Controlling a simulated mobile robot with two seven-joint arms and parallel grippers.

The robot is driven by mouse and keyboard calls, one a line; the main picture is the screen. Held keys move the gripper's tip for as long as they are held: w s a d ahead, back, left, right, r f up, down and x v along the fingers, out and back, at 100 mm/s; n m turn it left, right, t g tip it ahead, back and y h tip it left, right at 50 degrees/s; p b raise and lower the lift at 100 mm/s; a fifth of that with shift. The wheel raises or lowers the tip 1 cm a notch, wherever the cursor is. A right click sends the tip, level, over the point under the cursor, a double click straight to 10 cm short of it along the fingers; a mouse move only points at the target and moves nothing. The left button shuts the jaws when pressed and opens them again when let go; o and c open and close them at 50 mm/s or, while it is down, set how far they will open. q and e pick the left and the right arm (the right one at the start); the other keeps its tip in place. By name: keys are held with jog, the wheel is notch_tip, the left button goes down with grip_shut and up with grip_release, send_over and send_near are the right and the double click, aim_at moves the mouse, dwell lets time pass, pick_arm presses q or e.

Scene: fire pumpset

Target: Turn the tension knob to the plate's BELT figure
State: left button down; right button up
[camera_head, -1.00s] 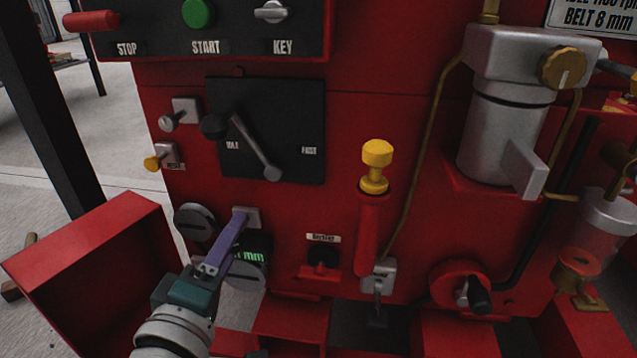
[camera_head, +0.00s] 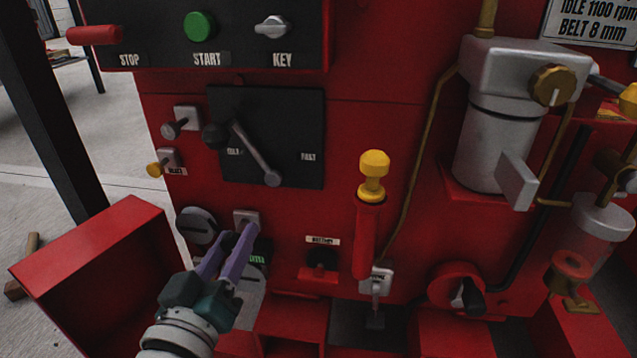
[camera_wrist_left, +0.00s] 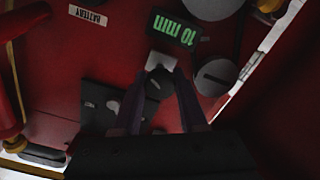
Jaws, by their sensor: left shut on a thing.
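My left gripper (camera_head: 238,236) comes up from the lower left, its purple fingers at a pale square mount (camera_head: 247,217) on the red panel. In the left wrist view the fingers (camera_wrist_left: 158,82) are closed around a small dark knob (camera_wrist_left: 153,90) at the pale mount, which I take for the tension knob. In the head view the fingers hide the knob. A dark display (camera_wrist_left: 175,27) beside it shows green figures, upside down, that look like 10 mm; in the head view the fingers partly cover it. The plate (camera_head: 592,24) at upper right reads BELT 8 mm.
Round grey caps (camera_head: 196,225) flank the knob. A black panel with a lever (camera_head: 255,155) is above. A BATTERY switch (camera_head: 322,259) and a red, yellow-topped handle (camera_head: 368,225) stand to the right. A red open box (camera_head: 95,260) juts out at left.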

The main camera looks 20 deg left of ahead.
pick_arm(q)
jog(key=shift+m, duration=0.5)
jog(key=shift+c, duration=2.2)
grip_release()
jog(key=shift+s+d+p, duration=0.1)
jog(key=shift+s+p, duration=0.2)
jog(key=shift+s, duration=0.1)
jog(key=p+v, duration=0.2)
jog(key=v, duration=0.7)
jog(key=shift+p, duration=0.3)
